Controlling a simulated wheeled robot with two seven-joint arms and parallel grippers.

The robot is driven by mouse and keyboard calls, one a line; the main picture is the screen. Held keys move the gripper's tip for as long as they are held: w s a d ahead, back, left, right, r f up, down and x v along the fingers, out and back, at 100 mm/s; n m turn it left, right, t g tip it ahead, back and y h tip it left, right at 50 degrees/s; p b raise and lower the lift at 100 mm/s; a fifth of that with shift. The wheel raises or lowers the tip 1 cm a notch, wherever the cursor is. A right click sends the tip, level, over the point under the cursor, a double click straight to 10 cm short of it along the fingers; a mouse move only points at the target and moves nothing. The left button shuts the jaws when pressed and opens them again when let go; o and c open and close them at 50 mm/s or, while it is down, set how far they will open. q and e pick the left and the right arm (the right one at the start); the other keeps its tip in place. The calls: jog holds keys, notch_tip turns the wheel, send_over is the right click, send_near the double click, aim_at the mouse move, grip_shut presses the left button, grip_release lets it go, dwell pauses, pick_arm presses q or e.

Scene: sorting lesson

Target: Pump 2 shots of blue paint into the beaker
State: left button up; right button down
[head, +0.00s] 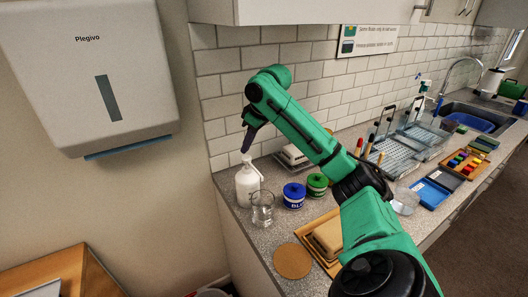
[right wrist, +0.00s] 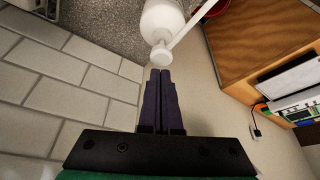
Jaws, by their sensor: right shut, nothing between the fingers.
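A white pump bottle (head: 247,184) stands upright at the left end of the counter, near the tiled wall. Its pump head and spout also show in the right wrist view (right wrist: 161,54). A clear glass beaker (head: 262,208) stands just in front of the bottle; it looks empty. A jar with a blue lid and a label reading "BLU" (head: 294,197) stands to the right of the beaker. My right gripper (head: 245,150) points down just above the pump head, fingers shut and empty; I cannot tell whether they touch it. My left gripper is not in view.
A green-lidded jar (head: 317,183) stands beside the blue one. A round cork mat (head: 293,261) and a wooden tray (head: 322,243) lie nearer the front edge. Wire racks (head: 402,152) and a sink (head: 478,118) lie further right. A towel dispenser (head: 90,75) hangs at left.

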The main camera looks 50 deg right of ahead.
aim_at(246, 157)
jog(key=shift+f+b, duration=1.05)
jog(key=shift+f, duration=0.55)
jog(key=shift+r, duration=0.15)
notch_tip(246, 157, up, 3)
jog(key=p, duration=0.3)
jog(key=shift+f, duration=0.2)
jog(key=shift+f, duration=0.1)
